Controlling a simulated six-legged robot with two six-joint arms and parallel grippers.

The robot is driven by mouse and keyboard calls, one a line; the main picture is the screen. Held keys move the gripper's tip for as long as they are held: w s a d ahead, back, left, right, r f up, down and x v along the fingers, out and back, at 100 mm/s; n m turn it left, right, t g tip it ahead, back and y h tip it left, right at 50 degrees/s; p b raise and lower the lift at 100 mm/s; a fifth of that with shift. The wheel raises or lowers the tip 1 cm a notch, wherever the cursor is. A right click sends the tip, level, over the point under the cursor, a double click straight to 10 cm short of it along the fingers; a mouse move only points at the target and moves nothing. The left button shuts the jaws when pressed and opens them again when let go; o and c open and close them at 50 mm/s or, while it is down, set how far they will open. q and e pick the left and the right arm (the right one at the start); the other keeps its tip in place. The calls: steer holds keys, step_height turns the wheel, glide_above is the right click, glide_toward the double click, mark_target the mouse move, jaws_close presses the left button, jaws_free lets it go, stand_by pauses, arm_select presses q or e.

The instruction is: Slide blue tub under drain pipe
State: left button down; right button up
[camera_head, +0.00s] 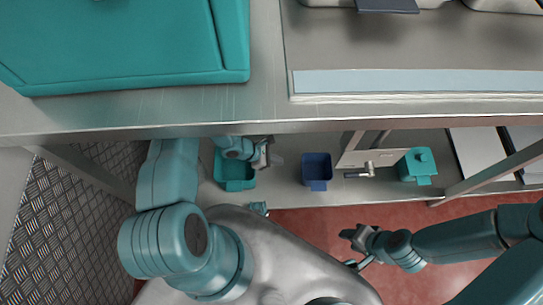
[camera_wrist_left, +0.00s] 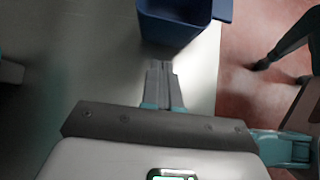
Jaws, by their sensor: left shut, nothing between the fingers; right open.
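The blue tub (camera_head: 316,170) stands on the low shelf under the counter, left of the drain pipe (camera_head: 362,172), with a gap between them. In the left wrist view the blue tub (camera_wrist_left: 172,27) is at the top, just ahead of my fingertips. My left gripper (camera_head: 275,159) is to the left of the blue tub, apart from it. In the left wrist view its fingers (camera_wrist_left: 159,66) are together with nothing between them. My right gripper (camera_head: 347,234) is open and empty over the red floor, in front of the shelf.
A teal tub (camera_head: 238,184) stands left of the blue tub, partly behind my left arm. A teal lidded container (camera_head: 417,167) stands right of the drain pipe. The counter edge (camera_head: 300,122) runs above the shelf. Shelf between blue tub and pipe looks clear.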

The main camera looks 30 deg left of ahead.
mark_target(331, 163)
arm_select(q)
steer(key=w+d+f+b, duration=0.1)
steer(key=w+d+f, duration=0.2)
steer(key=w+d, duration=0.1)
steer(key=shift+d, duration=0.85)
steer(key=shift+r, duration=0.1)
steer(key=w+d+b, duration=0.1)
steer(key=w+d, duration=0.1)
steer(key=d, duration=0.1)
steer(key=w+d+b, duration=0.2)
steer(key=w+d, duration=0.1)
steer(key=d, duration=0.1)
steer(key=w+d+b, duration=0.1)
steer(key=w+d, duration=0.1)
steer(key=d, duration=0.1)
steer(key=shift+w+d+f+b, duration=0.15)
steer(key=shift+d+f+b, duration=0.05)
steer(key=shift+d+b, duration=0.2)
steer(key=shift+w+d+r, duration=0.15)
steer(key=shift+w+d, duration=0.05)
steer(key=shift+d, duration=0.05)
